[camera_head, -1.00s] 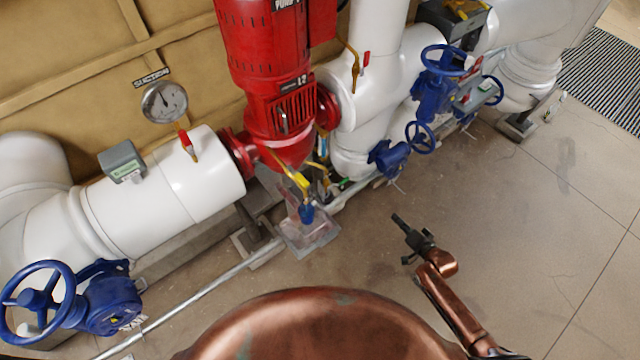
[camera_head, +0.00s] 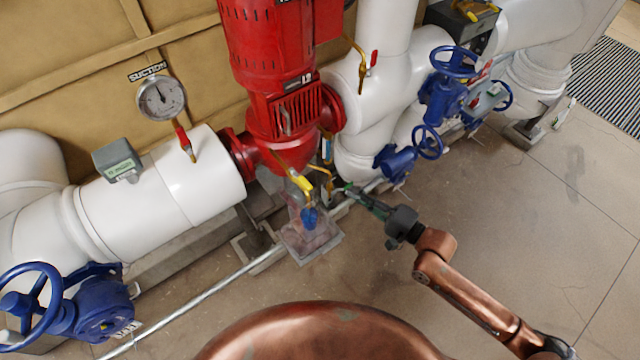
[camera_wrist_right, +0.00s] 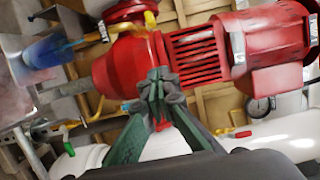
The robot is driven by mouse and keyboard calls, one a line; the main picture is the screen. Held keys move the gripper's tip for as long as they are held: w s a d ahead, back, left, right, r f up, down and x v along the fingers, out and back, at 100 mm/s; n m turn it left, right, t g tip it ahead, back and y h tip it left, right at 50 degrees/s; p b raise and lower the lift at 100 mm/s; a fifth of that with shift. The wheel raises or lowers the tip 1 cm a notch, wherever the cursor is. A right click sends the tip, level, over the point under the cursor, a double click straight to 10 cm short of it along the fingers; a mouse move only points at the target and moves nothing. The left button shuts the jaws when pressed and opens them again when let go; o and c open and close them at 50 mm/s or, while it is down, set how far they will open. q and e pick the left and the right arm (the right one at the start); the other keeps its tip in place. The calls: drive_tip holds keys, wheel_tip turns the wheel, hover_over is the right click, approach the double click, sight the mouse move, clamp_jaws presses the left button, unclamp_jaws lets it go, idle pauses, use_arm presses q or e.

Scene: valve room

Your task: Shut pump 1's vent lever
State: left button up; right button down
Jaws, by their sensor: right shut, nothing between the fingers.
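The red pump (camera_head: 285,110) stands between white pipes; it also shows in the wrist view (camera_wrist_right: 130,65). A yellow lever (camera_head: 300,183) hangs on a thin pipe at the pump's lower front, with a blue part (camera_head: 309,217) below it. I cannot tell for certain which lever is the vent lever. My right gripper (camera_head: 352,194) is shut and empty, just right of the yellow lever and apart from it, near a small green handle. In the wrist view its closed greenish fingers (camera_wrist_right: 156,84) point at the red pump. My left gripper is out of view.
Red levers sit below the suction gauge (camera_head: 161,98) and on the right white pipe (camera_head: 373,58). A metal conduit (camera_head: 190,304) runs along the floor. Open floor (camera_head: 540,200) lies to the right.

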sight(300, 178)
drive_tip(key=w+a, duration=0.3)
drive_tip(key=a, duration=0.7)
drive_tip(key=shift+w+a, duration=0.2)
drive_tip(key=shift+w, duration=0.1)
